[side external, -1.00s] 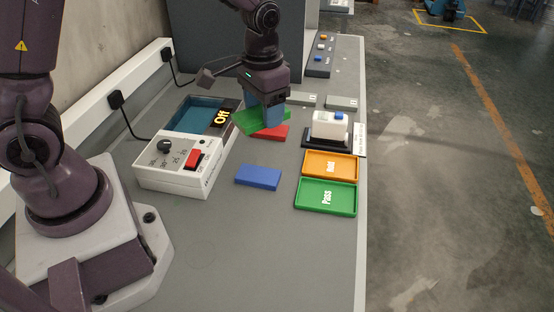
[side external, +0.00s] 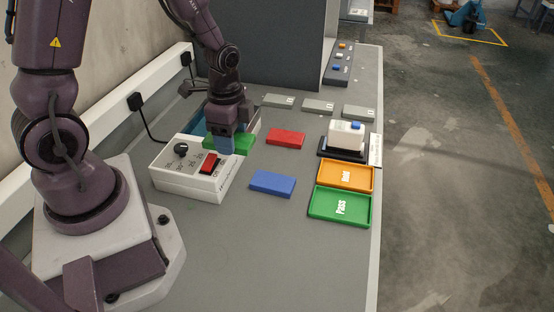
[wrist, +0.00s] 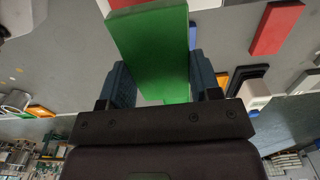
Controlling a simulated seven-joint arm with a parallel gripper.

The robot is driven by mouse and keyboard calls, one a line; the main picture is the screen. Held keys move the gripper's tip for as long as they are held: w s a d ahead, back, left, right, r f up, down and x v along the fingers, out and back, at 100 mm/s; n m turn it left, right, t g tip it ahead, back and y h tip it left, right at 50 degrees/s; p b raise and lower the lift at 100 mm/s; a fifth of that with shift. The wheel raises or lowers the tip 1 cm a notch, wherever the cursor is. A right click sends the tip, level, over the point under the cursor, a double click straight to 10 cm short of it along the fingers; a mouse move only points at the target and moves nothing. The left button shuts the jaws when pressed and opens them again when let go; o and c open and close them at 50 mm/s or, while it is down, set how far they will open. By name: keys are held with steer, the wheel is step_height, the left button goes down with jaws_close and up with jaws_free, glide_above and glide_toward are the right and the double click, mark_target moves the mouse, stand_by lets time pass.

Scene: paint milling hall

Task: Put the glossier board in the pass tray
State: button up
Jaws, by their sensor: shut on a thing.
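The held board also shows in the wrist view (wrist: 153,45), between the blue fingers. A red board (side external: 285,138) lies on the bench right of my gripper; it also shows in the wrist view (wrist: 277,27). A blue board (side external: 272,183) lies nearer the camera. The green pass tray (side external: 325,206), marked "Pass", is empty at the bench's right edge. I cannot tell from these frames which board is glossier.
An empty orange tray (side external: 360,178) adjoins the pass tray. Behind it a white device with a blue button (side external: 345,135) stands on a black base. The white control box (side external: 185,182) has a knob and a red switch. Several grey plates lie farther back. The front bench is clear.

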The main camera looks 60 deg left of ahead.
steer(key=w+a+f, duration=0.2)
steer(key=w+f, duration=0.2)
steer(key=w, duration=0.5)
glide_above(279, 160)
steer(key=f, duration=0.5)
steer(key=shift+s+d, duration=0.1)
steer(key=shift+s, duration=0.2)
steer(key=shift+w+f, duration=0.2)
steer(key=shift+f, duration=0.7)
steer(key=shift+w+f, duration=0.15)
steer(key=shift+f, duration=0.75)
steer(key=shift+f, duration=0.15)
steer(key=o, duration=1)
